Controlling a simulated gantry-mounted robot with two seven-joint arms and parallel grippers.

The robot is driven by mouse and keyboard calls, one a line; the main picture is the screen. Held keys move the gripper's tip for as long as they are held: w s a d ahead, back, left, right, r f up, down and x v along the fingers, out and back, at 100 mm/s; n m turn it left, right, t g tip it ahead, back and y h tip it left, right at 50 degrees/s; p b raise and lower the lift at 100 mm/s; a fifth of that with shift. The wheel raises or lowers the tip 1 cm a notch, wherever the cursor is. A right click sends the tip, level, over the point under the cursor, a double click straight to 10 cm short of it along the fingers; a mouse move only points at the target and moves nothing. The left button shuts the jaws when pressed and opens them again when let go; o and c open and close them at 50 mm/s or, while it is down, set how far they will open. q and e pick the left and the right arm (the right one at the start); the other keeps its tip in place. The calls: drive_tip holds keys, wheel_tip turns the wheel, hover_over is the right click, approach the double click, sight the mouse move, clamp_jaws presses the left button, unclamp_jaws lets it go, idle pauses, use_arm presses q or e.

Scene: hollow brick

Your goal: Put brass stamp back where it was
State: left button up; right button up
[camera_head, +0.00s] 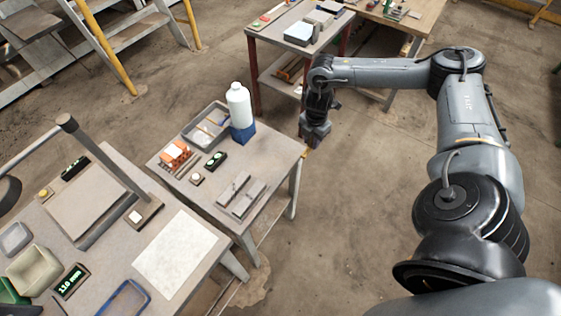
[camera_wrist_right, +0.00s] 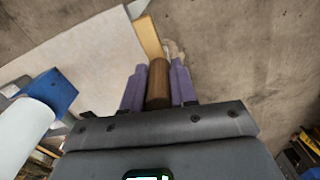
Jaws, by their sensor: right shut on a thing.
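My right gripper (camera_head: 313,140) is just off the right corner of the middle table (camera_head: 262,160). In the right wrist view its two purple fingers (camera_wrist_right: 159,88) are shut on a brown cylinder (camera_wrist_right: 158,82), which I take to be the brass stamp's handle. A tan strip (camera_wrist_right: 150,38) shows beyond the fingers, by the table's edge. My left gripper is not in view.
A white bottle (camera_head: 239,104) stands at a blue block (camera_head: 243,133) beside a grey tray (camera_head: 206,128). Orange racks (camera_head: 176,155) and grey metal blocks (camera_head: 240,195) lie on the middle table. A white sheet (camera_head: 174,252) lies on the near table. Open floor is to the right.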

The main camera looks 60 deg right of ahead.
drive_tip(key=shift+f, duration=0.4)
drive_tip(key=w+a+f, duration=0.1)
drive_tip(key=w+f, duration=0.1)
drive_tip(key=w, duration=0.1)
drive_tip(key=w+a+f, duration=0.1)
drive_tip(key=w+f, duration=0.1)
drive_tip(key=w, duration=0.2)
drive_tip(key=w+a+f, duration=0.1)
drive_tip(key=w+f, duration=0.1)
drive_tip(key=w, duration=0.1)
drive_tip(key=shift+w+a+f+b, duration=0.15)
drive_tip(key=shift+a+f+b, duration=0.2)
drive_tip(key=shift+a+f, duration=0.05)
drive_tip(key=shift+f, duration=2.05)
drive_tip(key=shift+f, duration=0.1)
drive_tip(key=o, duration=0.8)
drive_tip(key=shift+o, duration=0.2)
